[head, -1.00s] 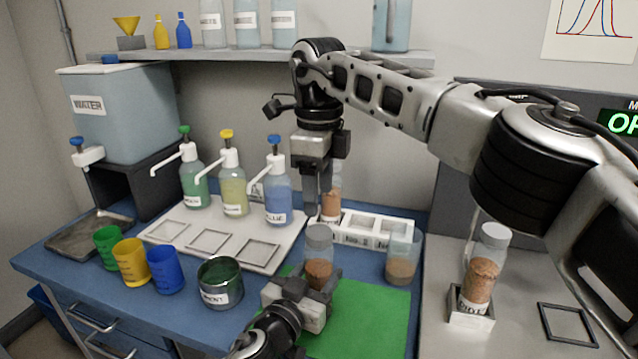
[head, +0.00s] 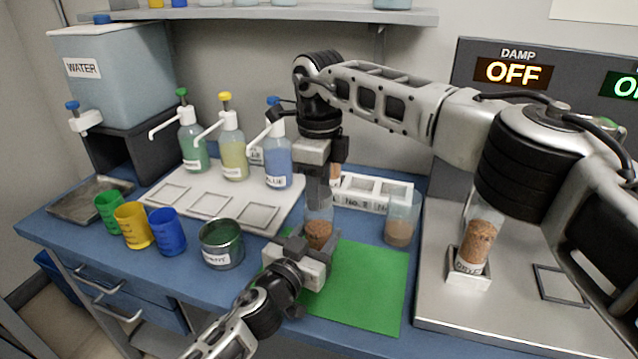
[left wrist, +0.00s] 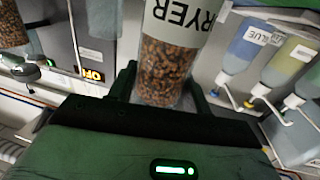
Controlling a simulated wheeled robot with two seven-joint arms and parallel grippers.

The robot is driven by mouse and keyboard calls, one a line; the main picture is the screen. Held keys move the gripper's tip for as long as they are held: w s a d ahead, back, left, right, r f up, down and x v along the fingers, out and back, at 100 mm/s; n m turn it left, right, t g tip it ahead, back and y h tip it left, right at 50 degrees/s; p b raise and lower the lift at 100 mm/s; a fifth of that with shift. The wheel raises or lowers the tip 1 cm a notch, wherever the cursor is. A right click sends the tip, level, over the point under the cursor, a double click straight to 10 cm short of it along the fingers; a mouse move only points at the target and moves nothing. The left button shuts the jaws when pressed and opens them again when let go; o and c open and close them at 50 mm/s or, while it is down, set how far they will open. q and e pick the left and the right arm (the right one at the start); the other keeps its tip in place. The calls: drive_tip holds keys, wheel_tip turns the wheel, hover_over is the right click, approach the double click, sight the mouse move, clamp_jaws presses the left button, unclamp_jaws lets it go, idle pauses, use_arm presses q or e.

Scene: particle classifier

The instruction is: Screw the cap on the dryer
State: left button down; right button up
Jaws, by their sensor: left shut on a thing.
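The dryer bottle (head: 318,232) is a clear cylinder part filled with brown granules, upright above the green mat. My left gripper (head: 312,252) is shut around its lower part. In the left wrist view the bottle (left wrist: 172,70) stands between the fingers, its label reading "RYER" at the upper part. My right gripper (head: 319,190) points straight down, with its fingers at the bottle's top. The fingers hide the rim, and I cannot make out a cap or whether the right jaws hold one.
The green mat (head: 370,290) lies under the grippers. A white rack (head: 375,192) and a clear beaker with brown contents (head: 400,220) are behind and right. Pump bottles, coloured cups and a dark-green-filled cup (head: 222,243) stand left. Another granule bottle (head: 478,245) stands on the grey plate.

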drive_tip(key=c, duration=0.4)
drive_tip(key=o, duration=1.2)
wheel_tip(320, 180, up, 12)
use_arm(q)
drive_tip(key=c, duration=0.6)
unclamp_jaws()
drive_tip(key=shift+o, duration=0.2)
